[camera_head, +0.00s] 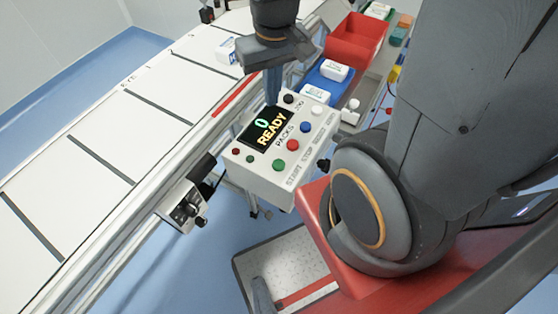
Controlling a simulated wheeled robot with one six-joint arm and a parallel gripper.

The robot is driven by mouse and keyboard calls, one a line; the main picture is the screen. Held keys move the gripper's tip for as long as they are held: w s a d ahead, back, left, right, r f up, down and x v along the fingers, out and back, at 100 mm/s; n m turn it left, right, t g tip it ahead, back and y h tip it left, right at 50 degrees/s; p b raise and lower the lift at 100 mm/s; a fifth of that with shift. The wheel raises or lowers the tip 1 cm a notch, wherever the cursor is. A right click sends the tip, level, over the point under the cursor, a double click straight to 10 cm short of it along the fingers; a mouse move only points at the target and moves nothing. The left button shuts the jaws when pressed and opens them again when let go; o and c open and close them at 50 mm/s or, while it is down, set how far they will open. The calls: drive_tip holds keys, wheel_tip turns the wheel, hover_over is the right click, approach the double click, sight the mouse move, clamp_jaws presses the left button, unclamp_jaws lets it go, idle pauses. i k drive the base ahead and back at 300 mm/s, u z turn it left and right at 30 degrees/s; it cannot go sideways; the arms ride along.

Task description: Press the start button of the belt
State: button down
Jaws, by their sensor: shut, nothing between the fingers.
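The control box (262,177) is a pale panel beside the belt, with a lit screen (268,130) reading "0 READY". A row of buttons runs along its right side: a green button (279,165) nearest the front, then a red button (292,145), a blue button (305,127) and a white button (317,109). The lettering along the edge seems to begin with START beside the green button. My gripper (272,101) points down at the screen's far end, shut and empty, apart from the green button. Its fingertips are dark; whether they touch the box is unclear.
The white belt (110,135) with dark cross lines runs along the left, with a white pack (226,50) on it. A black knob (288,98) is close by my gripper. A red bin (355,40) and blue tray (328,84) stand behind. A small switch box (184,207) hangs at the rail.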

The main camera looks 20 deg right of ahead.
sight(278, 165)
drive_tip(key=k, duration=0.5)
drive_tip(key=u, duration=3.2)
drive_tip(key=k, duration=1.55)
drive_tip(key=z, duration=1.45)
